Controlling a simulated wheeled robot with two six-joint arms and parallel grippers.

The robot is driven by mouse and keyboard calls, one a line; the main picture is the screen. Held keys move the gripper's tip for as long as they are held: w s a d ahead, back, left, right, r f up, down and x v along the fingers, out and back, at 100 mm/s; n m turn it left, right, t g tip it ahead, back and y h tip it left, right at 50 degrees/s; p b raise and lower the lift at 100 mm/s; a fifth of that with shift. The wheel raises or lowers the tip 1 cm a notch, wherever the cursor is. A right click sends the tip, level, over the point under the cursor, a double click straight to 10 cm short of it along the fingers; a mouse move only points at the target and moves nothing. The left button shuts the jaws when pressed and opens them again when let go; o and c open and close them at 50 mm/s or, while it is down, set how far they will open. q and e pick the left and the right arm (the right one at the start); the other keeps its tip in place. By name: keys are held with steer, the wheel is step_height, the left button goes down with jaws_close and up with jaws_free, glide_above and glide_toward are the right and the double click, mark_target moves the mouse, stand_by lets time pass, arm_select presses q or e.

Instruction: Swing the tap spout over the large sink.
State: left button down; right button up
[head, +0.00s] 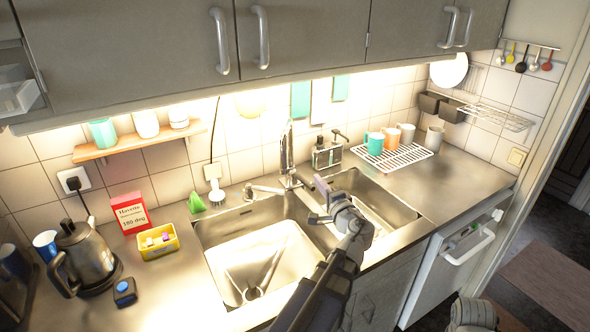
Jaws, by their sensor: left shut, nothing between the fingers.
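The chrome tap (286,157) stands upright on the back rim, near the divider between the two basins. I cannot tell clearly which way its spout points. The large sink (213,235) is the left basin, and the smaller basin (395,205) is to its right. My left gripper (318,200) is shut and empty, above the divider and the left part of the small basin. It is in front and to the right of the tap, apparently apart from it. My left arm hides part of the divider and the small basin.
A soap caddy (327,154) stands right of the tap, near my left gripper. A dish rack (392,157) with cups is farther right. A green sponge (196,203), yellow tub (158,241), red box (130,213) and kettle (84,257) stand left. Cabinets (300,45) overhang the back.

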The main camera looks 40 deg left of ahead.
mark_target(285, 166)
arm_select(q)
steer(key=w+a+m, duration=0.1)
steer(key=w+a, duration=0.1)
steer(key=a, duration=0.8)
steer(key=shift+a, duration=0.3)
stand_by(0.4)
steer(key=shift+s+a, duration=0.9)
steer(key=shift+a, duration=0.25)
steer(key=shift+w, duration=0.1)
